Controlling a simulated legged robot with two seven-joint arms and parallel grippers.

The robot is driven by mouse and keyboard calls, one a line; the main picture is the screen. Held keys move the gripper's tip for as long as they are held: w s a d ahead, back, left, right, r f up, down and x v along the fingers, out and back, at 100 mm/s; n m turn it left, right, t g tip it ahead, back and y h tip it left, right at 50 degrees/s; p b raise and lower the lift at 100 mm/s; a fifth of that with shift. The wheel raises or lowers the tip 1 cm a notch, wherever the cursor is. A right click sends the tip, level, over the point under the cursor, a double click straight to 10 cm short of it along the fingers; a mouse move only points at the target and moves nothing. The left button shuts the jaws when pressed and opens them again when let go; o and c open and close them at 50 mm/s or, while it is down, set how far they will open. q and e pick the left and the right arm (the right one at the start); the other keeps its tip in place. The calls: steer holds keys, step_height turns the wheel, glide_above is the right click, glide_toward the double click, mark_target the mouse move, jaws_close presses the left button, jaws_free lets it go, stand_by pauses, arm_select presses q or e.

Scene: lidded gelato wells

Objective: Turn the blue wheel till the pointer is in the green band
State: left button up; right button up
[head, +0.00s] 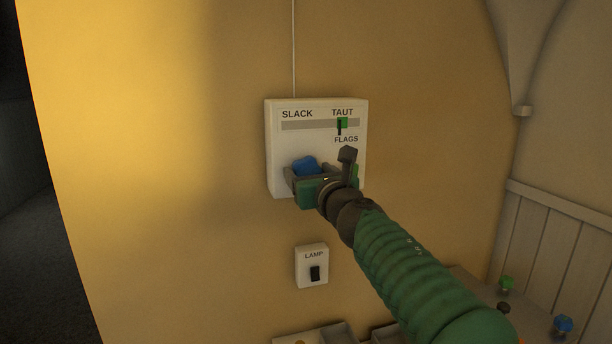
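The blue wheel (305,165) is on the lower part of a white wall box (275,140) and is partly hidden by my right gripper. Above it, a grey slot runs from SLACK to TAUT. The dark pointer (339,128) stands near the TAUT end, at the left edge of the small green band (344,122), seeming to overlap it. My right gripper (318,176) is at the wheel, reaching in from the lower right. Its fingertips are hidden, so I cannot tell whether it grips the wheel. My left gripper is not in view.
A LAMP switch plate (312,281) with a dark rocker is on the wall below the box. A thin line (294,50) runs up from the box. Grey trays (335,336) and small green (507,283) and blue (563,323) knobs are at the lower right. The wall left of the box is clear.

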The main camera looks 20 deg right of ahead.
steer(key=shift+o, duration=0.8)
steer(key=shift+a, duration=0.2)
steer(key=shift+f+m, duration=0.15)
steer(key=shift+m, duration=0.45)
steer(key=shift+d+f, duration=0.1)
steer(key=shift+d, duration=0.35)
steer(key=shift+c, duration=0.4)
steer(key=shift+a, duration=0.1)
jaws_close()
steer(key=shift+n, duration=0.8)
steer(key=shift+o, duration=0.4)
jaws_free()
